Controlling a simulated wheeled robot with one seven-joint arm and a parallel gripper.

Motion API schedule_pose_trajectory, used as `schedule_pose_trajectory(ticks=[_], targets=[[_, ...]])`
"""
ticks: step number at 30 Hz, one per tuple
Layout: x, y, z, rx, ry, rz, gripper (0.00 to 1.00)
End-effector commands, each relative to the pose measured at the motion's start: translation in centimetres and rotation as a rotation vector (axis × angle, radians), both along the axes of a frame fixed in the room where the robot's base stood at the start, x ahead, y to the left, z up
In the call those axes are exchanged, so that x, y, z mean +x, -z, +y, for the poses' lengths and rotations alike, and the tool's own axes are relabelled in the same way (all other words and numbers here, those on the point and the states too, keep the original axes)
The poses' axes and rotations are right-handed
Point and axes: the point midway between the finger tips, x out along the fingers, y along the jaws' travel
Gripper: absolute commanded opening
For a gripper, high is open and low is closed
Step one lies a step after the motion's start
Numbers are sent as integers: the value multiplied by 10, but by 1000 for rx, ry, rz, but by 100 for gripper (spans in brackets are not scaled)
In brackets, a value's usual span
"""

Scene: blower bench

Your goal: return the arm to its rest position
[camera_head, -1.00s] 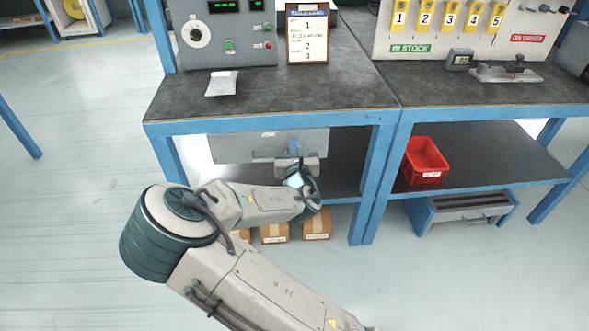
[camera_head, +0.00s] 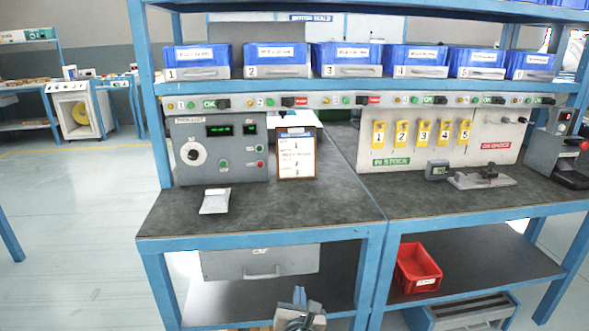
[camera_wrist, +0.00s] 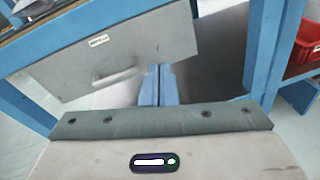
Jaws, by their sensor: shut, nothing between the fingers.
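My gripper (camera_wrist: 159,85) shows in the wrist view as two narrow blue fingers lying side by side, shut with nothing between them. They point toward the space under the bench, beside the grey drawer (camera_wrist: 105,58). In the head view only a small part of my arm's end shows at the bottom edge, below the drawer (camera_head: 260,263); the rest is out of frame. I cannot tell whether any of it touches the bench.
The blue-framed bench (camera_head: 262,237) stands in front, with a red bin (camera_head: 418,268) on its lower shelf at right. A control box (camera_head: 222,150), a clipboard (camera_head: 297,155) and a label board (camera_head: 445,140) stand on top. Blue bins line the upper shelf. Open floor (camera_head: 80,230) is at left.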

Motion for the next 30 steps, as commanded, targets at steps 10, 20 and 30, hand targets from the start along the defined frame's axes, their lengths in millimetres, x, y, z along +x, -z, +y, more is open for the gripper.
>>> schedule_pose_trajectory(ticks=[10, 20, 30], targets=[[-22, -4, -66, 780, 513, 400, 0], [-63, -67, -76, 1411, 967, 612, 0], [-113, -187, -91, 1871, 1397, 655, 0]])
